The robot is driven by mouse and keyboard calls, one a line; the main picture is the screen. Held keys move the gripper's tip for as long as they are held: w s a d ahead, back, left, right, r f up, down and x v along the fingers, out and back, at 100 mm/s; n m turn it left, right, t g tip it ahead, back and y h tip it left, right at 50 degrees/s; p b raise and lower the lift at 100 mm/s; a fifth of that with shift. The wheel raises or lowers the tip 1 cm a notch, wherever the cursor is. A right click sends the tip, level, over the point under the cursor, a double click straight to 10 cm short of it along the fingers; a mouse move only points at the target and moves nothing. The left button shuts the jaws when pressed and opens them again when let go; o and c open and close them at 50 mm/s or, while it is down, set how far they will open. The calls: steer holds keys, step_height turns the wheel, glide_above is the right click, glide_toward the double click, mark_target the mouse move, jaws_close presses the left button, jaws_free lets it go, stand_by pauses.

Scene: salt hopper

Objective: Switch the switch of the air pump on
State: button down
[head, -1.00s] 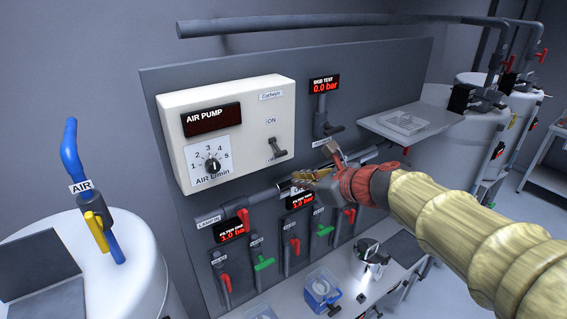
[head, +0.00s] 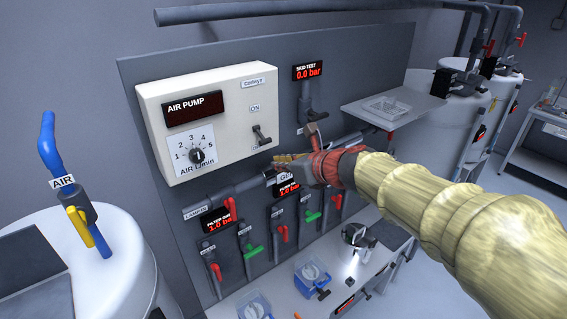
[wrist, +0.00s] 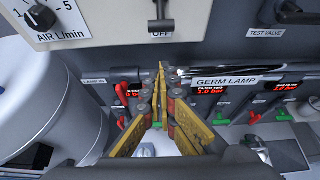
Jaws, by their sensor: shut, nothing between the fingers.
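The air pump (head: 220,95) is a white box on the dark wall panel, with a dark display reading AIR PUMP. Its switch (head: 262,135) is a dark lever at the box's lower right, under the ON label. In the wrist view the switch (wrist: 161,24) hangs down at the top edge, its tip just above the OFF label. My gripper (head: 280,159) has yellow fingers and red joints. It is shut and empty, just below and right of the switch, apart from it. In the wrist view my gripper (wrist: 161,75) points below the OFF label.
A dial (head: 196,155) marked 1 to 5 is left of the switch. A horizontal pipe (head: 235,195) runs under the box behind my fingers. Red and green valve handles (head: 253,250) hang below it. A grey shelf (head: 395,110) with a tray juts out at right.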

mark_target(265, 142)
steer(key=w+a, duration=0.1)
steer(key=w+p, duration=0.1)
steer(key=w+a+r+p, duration=0.1)
steer(key=w, duration=0.1)
steer(key=shift+a, duration=0.3)
